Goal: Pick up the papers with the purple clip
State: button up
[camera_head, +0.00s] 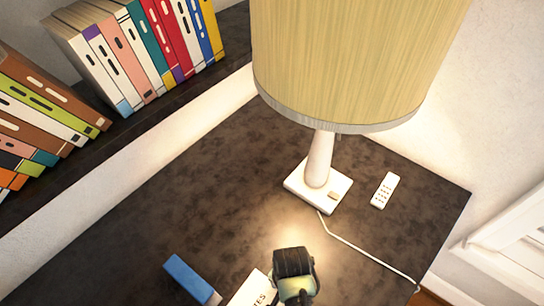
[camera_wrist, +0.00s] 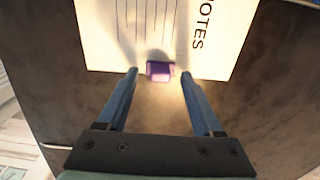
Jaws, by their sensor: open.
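The papers (camera_wrist: 215,25) lie flat on the dark table, with the word "NOTES" printed along one side and ruled lines beside it. A purple clip (camera_wrist: 160,71) sits on their near edge in the wrist view. My gripper (camera_wrist: 161,73) is open, its two blue fingers on either side of the clip and apart from it. In the head view, part of the papers (camera_head: 249,292) shows at the bottom edge. There my gripper hides the clip and the rest of them.
A lamp (camera_head: 319,160) with a large yellowish shade stands on the dark table (camera_head: 225,180) behind my gripper. Its white cord runs to the right edge. A white remote (camera_head: 385,190) lies right of the lamp. A blue object (camera_head: 190,278) lies left of the papers. Books (camera_head: 150,50) fill the shelf.

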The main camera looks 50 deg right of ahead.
grip_shut()
dwell(0.3)
notch_tip(320, 180, up, 14)
jog(key=p, duration=0.5)
dwell(0.5)
